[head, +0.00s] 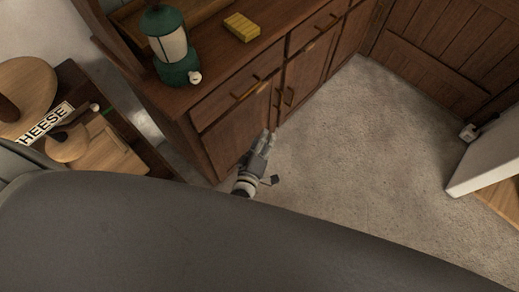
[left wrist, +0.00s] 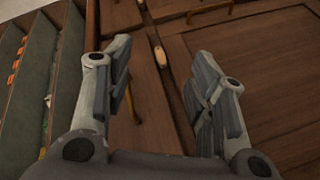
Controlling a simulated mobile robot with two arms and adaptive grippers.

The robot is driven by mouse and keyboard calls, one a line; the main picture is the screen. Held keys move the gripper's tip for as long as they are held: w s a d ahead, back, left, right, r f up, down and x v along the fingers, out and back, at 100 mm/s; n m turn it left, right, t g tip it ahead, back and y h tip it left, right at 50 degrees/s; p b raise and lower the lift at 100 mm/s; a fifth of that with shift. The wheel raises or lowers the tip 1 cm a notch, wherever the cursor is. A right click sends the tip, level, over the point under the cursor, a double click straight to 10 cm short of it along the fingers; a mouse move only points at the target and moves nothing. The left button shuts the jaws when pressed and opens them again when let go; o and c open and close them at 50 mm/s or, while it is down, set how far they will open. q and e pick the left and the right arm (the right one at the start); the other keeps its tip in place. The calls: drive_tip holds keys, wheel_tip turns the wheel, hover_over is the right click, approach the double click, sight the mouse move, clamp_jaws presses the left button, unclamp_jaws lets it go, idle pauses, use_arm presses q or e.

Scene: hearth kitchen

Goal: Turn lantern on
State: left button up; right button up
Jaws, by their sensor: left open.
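A green lantern (head: 167,45) with a pale glass body stands upright on top of the wooden cabinet (head: 190,95), near its left end. A small whitish knob (head: 194,77) shows low on the lantern's base. My left gripper (head: 266,138) is below the counter top, in front of the cabinet doors, lower than the lantern and to its right. In the left wrist view my left gripper (left wrist: 158,95) is open and empty, with cabinet woodwork beyond its fingers. The lantern is not seen in the left wrist view. My right gripper is not in view.
A yellow block (head: 242,27) lies on the cabinet top, right of the lantern. Wooden boards and a CHEESE sign (head: 46,124) are on a shelf unit at the left. Carpeted floor (head: 350,170) is clear right of the gripper. A white object (head: 490,160) stands at far right.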

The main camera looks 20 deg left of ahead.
use_arm(q)
drive_tip(key=shift+s+f+m+g+h, duration=0.15)
drive_tip(key=shift+s+f+m+g, duration=0.3)
drive_tip(key=shift+f, duration=0.45)
drive_tip(key=shift+s+f+m+g+h, duration=0.15)
drive_tip(key=shift+s+f+m+g, duration=0.1)
drive_tip(key=shift+s+f+m, duration=0.5)
drive_tip(key=shift+w+f, duration=0.1)
